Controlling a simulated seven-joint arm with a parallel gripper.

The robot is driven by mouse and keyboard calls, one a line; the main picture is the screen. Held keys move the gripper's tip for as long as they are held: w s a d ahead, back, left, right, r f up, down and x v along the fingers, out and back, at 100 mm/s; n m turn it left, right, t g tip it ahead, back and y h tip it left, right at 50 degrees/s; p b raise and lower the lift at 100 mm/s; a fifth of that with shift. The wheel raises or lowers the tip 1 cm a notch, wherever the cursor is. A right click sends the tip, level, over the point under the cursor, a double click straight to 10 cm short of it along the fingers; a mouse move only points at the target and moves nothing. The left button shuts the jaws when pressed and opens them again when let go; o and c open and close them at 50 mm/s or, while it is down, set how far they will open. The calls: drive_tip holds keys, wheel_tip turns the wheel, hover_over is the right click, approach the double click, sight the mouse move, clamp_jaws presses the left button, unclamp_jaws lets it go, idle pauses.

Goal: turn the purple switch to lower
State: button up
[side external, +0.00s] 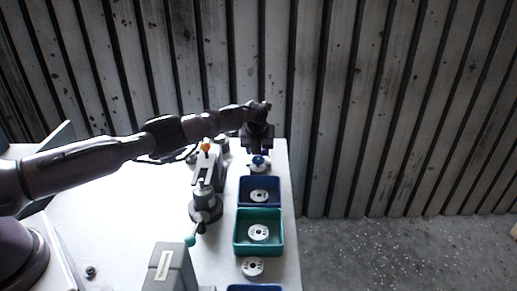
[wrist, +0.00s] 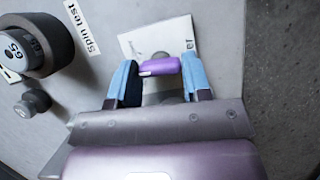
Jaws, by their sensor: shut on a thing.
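The purple switch (wrist: 160,67) shows in the wrist view as a short purple bar in front of a white label plate (wrist: 180,36), on which only the letters "er" can be read. My gripper (wrist: 160,74) has blue fingertips, one on each side of the switch, and is shut on it. The rest of the switch's base is partly hidden by my gripper. In the side external view my gripper (side external: 258,156) points down at the far end of the white table. The switch cannot be made out there.
A dark dial (wrist: 32,45) marked 65, a "Spin test" label (wrist: 82,25) and a small grey knob (wrist: 33,102) lie left of my gripper. A blue bin (side external: 245,205), a green bin (side external: 240,245) and a grey clamp-like fixture (side external: 205,200) stand on the table (side external: 120,225).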

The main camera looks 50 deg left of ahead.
drive_tip(key=shift+s+a+m+t+h, duration=0.1)
drive_tip(key=shift+m+t+h, duration=0.3)
drive_tip(key=shift+m, duration=1.1)
drive_tip(key=shift+a+m+t+h, duration=0.1)
drive_tip(key=shift+m+h, duration=0.6)
drive_tip(key=shift+m, duration=0.8)
drive_tip(key=o, duration=0.9)
drive_tip(key=v, duration=1.3)
drive_tip(key=shift+r, duration=0.1)
